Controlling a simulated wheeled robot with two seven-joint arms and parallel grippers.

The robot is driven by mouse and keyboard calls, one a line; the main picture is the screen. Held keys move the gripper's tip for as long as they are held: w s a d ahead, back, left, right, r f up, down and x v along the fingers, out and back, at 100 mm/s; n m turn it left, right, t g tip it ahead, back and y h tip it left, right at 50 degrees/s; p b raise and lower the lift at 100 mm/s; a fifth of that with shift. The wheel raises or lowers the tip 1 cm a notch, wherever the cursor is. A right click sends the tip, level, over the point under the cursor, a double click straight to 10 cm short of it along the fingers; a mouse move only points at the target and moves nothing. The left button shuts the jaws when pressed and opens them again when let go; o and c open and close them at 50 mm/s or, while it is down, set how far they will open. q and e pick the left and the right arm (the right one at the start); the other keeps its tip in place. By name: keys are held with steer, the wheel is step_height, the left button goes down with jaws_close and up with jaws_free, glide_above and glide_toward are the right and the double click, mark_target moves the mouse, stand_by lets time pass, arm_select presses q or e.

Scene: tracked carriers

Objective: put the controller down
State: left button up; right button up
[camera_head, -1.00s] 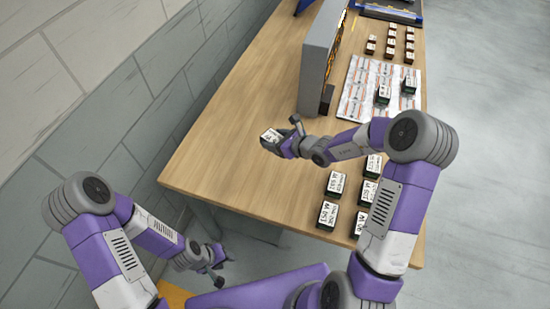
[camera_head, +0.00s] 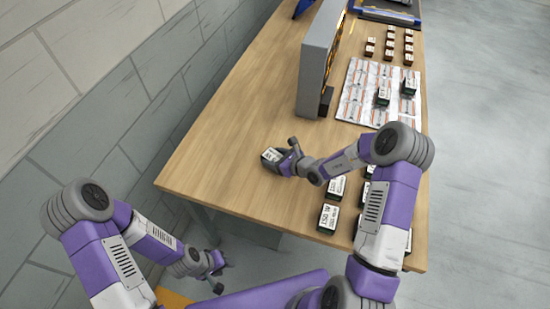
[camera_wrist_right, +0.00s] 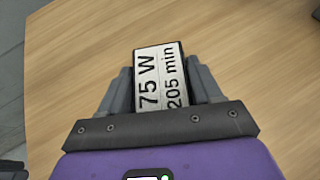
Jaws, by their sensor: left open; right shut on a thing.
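The controller (camera_head: 271,155) is a dark box with a white label; in the right wrist view the label on the controller (camera_wrist_right: 160,66) reads "75 W" and "205 min". My right gripper (camera_head: 280,154) is shut on it over the wooden table (camera_head: 230,110), left of the other boxes. The right wrist view shows the fingers of my right gripper (camera_wrist_right: 162,78) on both sides of it. I cannot tell whether its underside touches the table. My left gripper (camera_head: 218,271) is open and empty, low beside the table's near edge.
Several similar labelled boxes, one at the near edge (camera_head: 328,217), stand to the right, partly behind my right arm. A grey upright panel (camera_head: 318,65) stands further back. A patterned mat (camera_head: 360,92) carries two boxes. Small brown boxes (camera_head: 389,43) stand beyond. The table's left part is clear.

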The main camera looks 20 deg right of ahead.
steer(key=o, duration=1.3)
steer(key=shift+f, duration=0.15)
steer(key=p+v, duration=0.2)
steer(key=v, duration=1)
steer(key=shift+s, duration=0.1)
